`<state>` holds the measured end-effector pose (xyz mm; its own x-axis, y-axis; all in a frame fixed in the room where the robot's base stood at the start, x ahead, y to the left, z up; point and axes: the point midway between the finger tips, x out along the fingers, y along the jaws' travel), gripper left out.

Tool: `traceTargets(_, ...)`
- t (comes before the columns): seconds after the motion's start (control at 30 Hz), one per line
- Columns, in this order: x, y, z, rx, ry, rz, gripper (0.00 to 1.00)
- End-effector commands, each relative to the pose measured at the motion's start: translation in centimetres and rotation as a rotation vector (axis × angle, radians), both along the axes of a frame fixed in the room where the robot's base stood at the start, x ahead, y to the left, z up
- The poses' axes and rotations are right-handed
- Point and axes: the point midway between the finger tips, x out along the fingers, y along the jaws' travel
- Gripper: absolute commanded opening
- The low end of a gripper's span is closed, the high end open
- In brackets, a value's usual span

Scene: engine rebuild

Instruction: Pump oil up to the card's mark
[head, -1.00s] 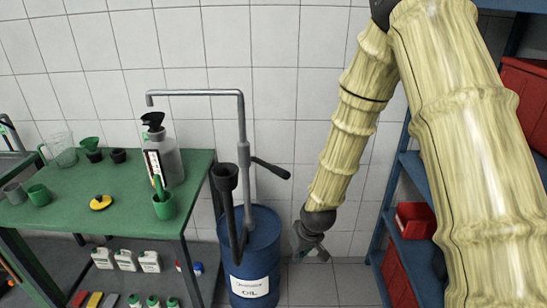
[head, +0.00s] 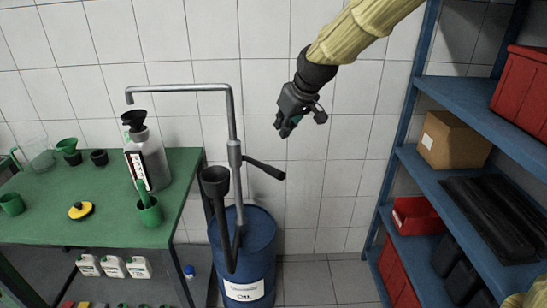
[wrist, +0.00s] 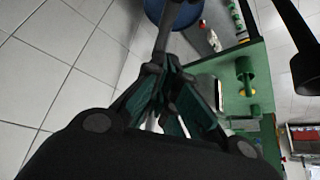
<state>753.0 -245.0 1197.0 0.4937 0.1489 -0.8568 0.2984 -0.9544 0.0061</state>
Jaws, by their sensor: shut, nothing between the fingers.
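The blue oil drum (head: 258,240) stands on the floor right of the green bench, with a grey hand pump (head: 234,150) on top. The pump's spout (head: 180,88) reaches left and ends above the grey jug. The pump's black lever (head: 265,170) points right and slightly down. The grey jug (head: 150,160) stands on the bench with a black funnel (head: 134,119) in its mouth and a white card (head: 137,169) at its front. The oil level is not visible. My gripper (head: 284,133) is shut and empty, in the air above and right of the lever.
A black funnel on a tube (head: 215,181) stands beside the pump. The green bench (head: 100,225) also holds a clear jug (head: 38,153), green cups and a yellow-black disc (head: 81,211). Blue shelves (head: 468,180) with red bins stand at right. Floor between drum and shelves is clear.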

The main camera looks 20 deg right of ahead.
Motion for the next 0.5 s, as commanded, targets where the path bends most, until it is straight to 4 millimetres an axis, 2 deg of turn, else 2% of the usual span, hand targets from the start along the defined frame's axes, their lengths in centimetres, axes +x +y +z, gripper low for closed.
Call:
traceTargets(0.33,0.3,0.4,-0.3,0.000,0.002,0.005,0.00)
traceTargets(0.5,0.9,0.5,-1.4,0.000,0.002,0.004,0.00)
